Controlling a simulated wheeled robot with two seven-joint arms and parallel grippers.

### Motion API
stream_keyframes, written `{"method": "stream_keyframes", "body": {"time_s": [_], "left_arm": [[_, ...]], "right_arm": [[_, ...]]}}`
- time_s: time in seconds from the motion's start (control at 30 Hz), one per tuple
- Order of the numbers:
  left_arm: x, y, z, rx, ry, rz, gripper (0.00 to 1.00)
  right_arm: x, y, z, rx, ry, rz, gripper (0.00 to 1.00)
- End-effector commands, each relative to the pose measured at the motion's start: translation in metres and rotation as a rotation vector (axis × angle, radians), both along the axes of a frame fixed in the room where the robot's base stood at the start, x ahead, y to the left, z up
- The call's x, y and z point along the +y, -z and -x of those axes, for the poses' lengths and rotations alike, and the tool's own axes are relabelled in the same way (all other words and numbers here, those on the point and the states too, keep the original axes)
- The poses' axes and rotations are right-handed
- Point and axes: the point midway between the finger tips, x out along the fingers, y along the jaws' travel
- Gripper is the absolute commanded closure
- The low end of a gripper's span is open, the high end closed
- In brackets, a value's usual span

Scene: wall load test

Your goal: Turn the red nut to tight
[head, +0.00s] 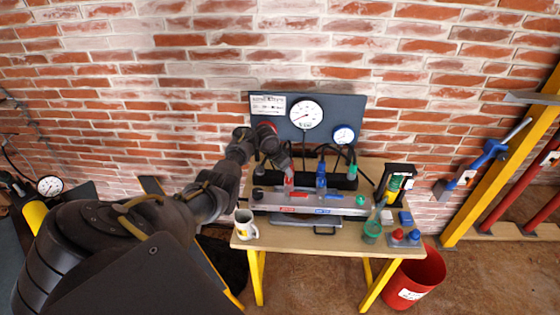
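A red fitting (289,179), which seems to carry the red nut, stands upright at the left of a grey manifold (345,207) on the workbench. The nut's own shape and setting are too small to make out. My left arm reaches in from the left, and its gripper (284,162) points down just above the red fitting. Whether its fingers touch the fitting or are closed on it cannot be told. The hand hides part of the hoses behind. My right gripper is not in view.
Blue (321,175) and green (352,172) fittings stand right of the red one, with black hoses behind. A gauge panel (355,105) is at the back. A mug (245,224) is at the bench's left, a green cup (372,232) at right. A red bucket (416,279) stands on the floor.

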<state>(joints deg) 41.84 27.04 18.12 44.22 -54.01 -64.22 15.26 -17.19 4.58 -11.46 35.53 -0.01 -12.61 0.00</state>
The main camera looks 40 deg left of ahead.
Motion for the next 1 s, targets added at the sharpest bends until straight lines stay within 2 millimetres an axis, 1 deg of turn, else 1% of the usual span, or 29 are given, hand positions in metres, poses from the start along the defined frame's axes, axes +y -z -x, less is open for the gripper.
{"method": "stream_keyframes", "body": {"time_s": [0.03, 0.1, 0.2, 0.3, 0.87, 0.93, 1.0], "left_arm": [[0.001, -0.01, 0.003, -0.002, 0.001, -0.003, 0.45], [0.001, -0.019, 0.007, 0.0, 0.0, -0.001, 0.45], [0.002, -0.028, 0.012, 0.001, 0.0, 0.0, 0.45], [0.002, -0.033, 0.014, 0.0, -0.001, -0.001, 0.45], [0.002, -0.033, 0.015, 0.001, 0.001, -0.001, 0.45], [0.002, -0.031, 0.016, 0.003, 0.0, -0.006, 0.45], [0.0, -0.024, 0.02, 0.012, 0.0, -0.028, 0.45]], "right_arm": [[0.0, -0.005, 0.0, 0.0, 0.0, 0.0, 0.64], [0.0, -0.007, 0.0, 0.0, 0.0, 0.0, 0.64], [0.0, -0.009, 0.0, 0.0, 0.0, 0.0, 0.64], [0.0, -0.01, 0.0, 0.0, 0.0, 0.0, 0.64], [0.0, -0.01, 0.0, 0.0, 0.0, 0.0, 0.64], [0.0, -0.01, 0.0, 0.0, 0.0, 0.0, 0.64], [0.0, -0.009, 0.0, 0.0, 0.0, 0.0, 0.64]]}}
